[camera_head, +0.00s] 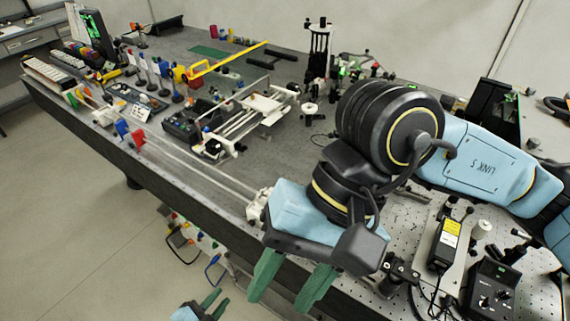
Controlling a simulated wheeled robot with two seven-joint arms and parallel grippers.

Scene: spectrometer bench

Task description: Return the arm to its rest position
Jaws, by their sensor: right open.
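My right arm (483,170) comes in from the right and bends over the bench, its dark joints and light-blue wrist near the front edge. My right gripper (277,303) hangs at that edge with its two green fingers spread apart and nothing between them. My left gripper (222,296) shows small at the bottom, lower than the bench top and in front of it. Its green fingers stand apart with nothing seen between them; the rest of the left arm is out of view. My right arm hides part of the bench behind it.
The dark bench (185,165) is crowded. A white-railed apparatus (262,105) stands mid-bench and a black post stand (319,50) behind it. A black control box (492,290) and a perforated plate (535,290) lie at right. The floor (80,240) at left is clear.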

